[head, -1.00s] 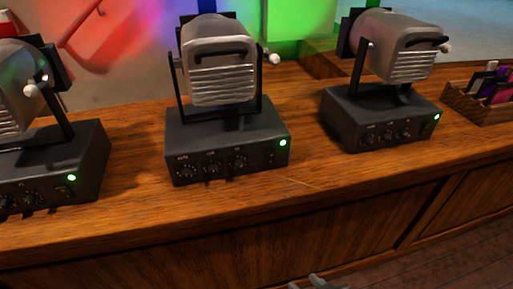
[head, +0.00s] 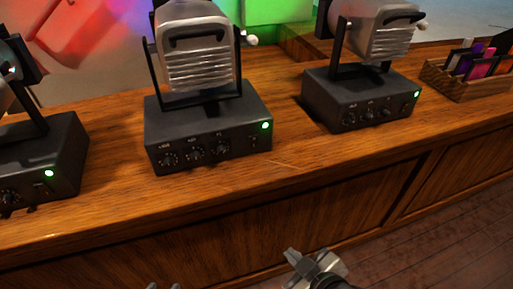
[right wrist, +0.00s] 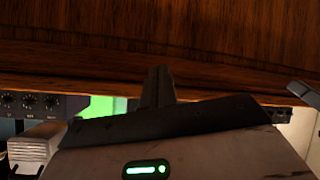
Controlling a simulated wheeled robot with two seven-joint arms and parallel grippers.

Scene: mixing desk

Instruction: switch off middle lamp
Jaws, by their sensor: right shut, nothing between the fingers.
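The middle lamp (head: 200,55) is a grey ribbed lamp head in a black yoke on a dark box (head: 208,150). The box front has several knobs, a small switch (head: 254,141) near its right end and a lit green light (head: 265,125) above the switch. My right gripper (head: 291,256) is shut and empty, low in front of the desk, right of and below this box and apart from it. In the right wrist view its finger (right wrist: 158,85) points toward the wood. My left gripper (head: 164,286) shows only its tips at the bottom edge; its opening is unclear.
Similar lamps with lit green lights stand to the left (head: 40,150) and right (head: 362,98) on the wooden desk (head: 290,170). A wooden tray (head: 470,85) of colored items is at the far right. The desk front strip is clear.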

